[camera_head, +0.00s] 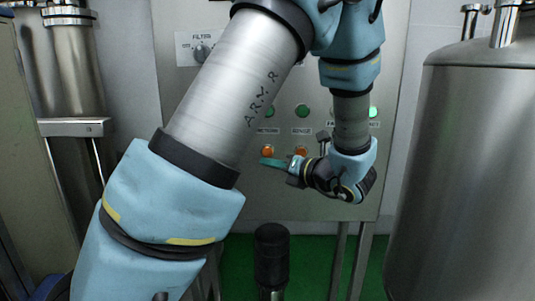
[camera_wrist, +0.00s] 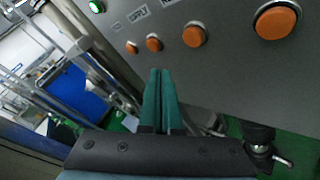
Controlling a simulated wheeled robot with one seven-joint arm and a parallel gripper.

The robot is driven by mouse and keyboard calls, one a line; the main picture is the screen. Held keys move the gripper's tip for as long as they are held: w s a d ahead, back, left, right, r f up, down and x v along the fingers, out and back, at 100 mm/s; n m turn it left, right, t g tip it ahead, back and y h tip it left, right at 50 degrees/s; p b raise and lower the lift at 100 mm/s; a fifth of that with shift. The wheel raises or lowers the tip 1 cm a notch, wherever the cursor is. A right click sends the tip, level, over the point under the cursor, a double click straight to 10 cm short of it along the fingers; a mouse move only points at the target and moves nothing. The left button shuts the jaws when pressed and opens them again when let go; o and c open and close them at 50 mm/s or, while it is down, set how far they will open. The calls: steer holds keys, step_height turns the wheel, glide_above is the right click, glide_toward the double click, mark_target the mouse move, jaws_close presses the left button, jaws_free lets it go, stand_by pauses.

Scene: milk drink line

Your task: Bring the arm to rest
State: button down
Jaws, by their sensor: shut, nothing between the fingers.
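My gripper (camera_head: 268,162) is at the end of my blue and grey arm, which is raised and bent in front of a grey control panel (camera_head: 232,195). In the wrist view the two green fingers of the gripper (camera_wrist: 158,100) lie together, with nothing between them. The fingers point to the left in the head view and are close to the panel's lower orange buttons. I cannot tell whether they touch the panel. My arm hides much of the panel's middle.
The panel has green buttons (camera_head: 302,110) above orange buttons (camera_head: 267,150), which also show in the wrist view (camera_wrist: 276,20), and a knob (camera_head: 201,52). A large steel tank (camera_head: 460,160) stands right. Steel pipework (camera_head: 76,65) stands left. A black-topped post (camera_head: 271,255) stands below.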

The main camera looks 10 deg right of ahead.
steer(key=s+a+f+n+g+h, duration=0.3)
steer(key=s+a+n+g, duration=0.1)
steer(key=n, duration=0.7)
steer(key=s+a+f+n+g+h, duration=0.3)
steer(key=a+n, duration=0.4)
steer(key=n, duration=0.5)
steer(key=s+a+f+n+g+h, duration=0.3)
steer(key=a+n, duration=0.3)
steer(key=n, duration=0.6)
steer(key=shift+s+g+h, duration=0.3)
steer(key=shift+s+g, duration=0.5)
steer(key=shift+g, duration=0.1)
steer(key=shift+f, duration=0.1)
